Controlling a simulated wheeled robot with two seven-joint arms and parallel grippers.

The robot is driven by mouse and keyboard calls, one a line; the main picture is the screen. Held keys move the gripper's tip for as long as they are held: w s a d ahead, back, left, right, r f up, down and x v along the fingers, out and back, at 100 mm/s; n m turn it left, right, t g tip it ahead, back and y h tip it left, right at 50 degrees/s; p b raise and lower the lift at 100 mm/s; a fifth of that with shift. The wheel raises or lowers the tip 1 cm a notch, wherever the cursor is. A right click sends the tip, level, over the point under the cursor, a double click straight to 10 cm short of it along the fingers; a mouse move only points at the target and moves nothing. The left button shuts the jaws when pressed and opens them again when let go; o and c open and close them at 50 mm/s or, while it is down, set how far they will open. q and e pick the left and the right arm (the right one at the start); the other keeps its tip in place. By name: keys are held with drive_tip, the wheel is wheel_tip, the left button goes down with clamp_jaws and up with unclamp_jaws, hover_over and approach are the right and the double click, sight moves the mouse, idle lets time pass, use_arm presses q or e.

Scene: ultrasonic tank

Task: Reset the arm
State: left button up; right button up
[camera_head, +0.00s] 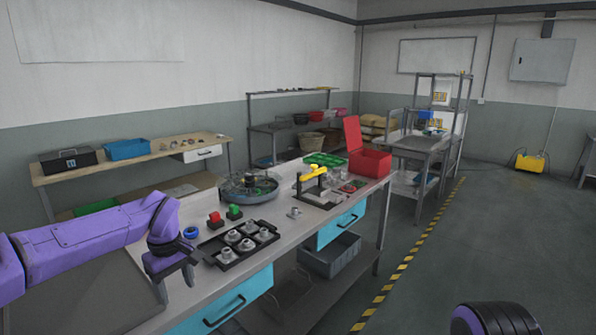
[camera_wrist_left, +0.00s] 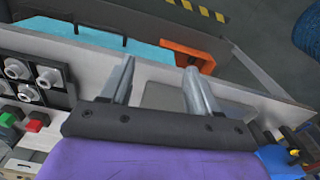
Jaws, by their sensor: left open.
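My left arm (camera_head: 85,242) is purple and comes in from the left in the head view. Its gripper (camera_head: 177,284) points down over the near left part of the workbench (camera_head: 215,277), left of a black tray (camera_head: 222,262) with several metal fittings. In the left wrist view the two grey fingers (camera_wrist_left: 158,84) are spread apart with nothing between them. The black tray (camera_wrist_left: 68,98) shows at the left of that view. Part of my right arm (camera_head: 495,319) shows at the bottom right of the head view; its gripper is out of sight.
Red and green buttons (camera_head: 234,212), a blue ring (camera_head: 191,232), a round metal basin (camera_head: 248,190), a yellow-handled device (camera_head: 312,177) and a red box (camera_head: 371,163) stand on the bench. An orange part (camera_wrist_left: 188,56) lies beyond the fingers.

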use_arm(q)
wheel_tip(320, 180, down, 8)
drive_tip(key=a+n+t+y, duration=0.3)
drive_tip(key=n+y, duration=0.2)
drive_tip(key=n, duration=0.1)
drive_tip(key=s+d+f+m+t+y+b, duration=0.15)
drive_tip(key=s+f, duration=0.25)
drive_tip(key=f, duration=0.4)
drive_tip(key=s+d+f+m+t+b, duration=0.15)
drive_tip(key=s+f, duration=0.25)
drive_tip(key=f, duration=0.4)
drive_tip(key=s+f+m+g+h+b, duration=0.1)
drive_tip(key=s+f+m, duration=0.1)
drive_tip(key=s+f, duration=0.3)
drive_tip(key=s+a+f+m+g+h+b, duration=0.1)
drive_tip(key=s+f, duration=0.3)
drive_tip(key=s, duration=1)
drive_tip(key=s+a+f+m+g+h+b, duration=0.1)
drive_tip(key=s+f+m, duration=0.3)
drive_tip(key=s, duration=0.6)
drive_tip(key=shift+f, duration=0.85)
use_arm(e)
wheel_tip(320, 180, down, 7)
drive_tip(key=shift+w+r, duration=0.15)
drive_tip(key=shift+w, duration=0.25)
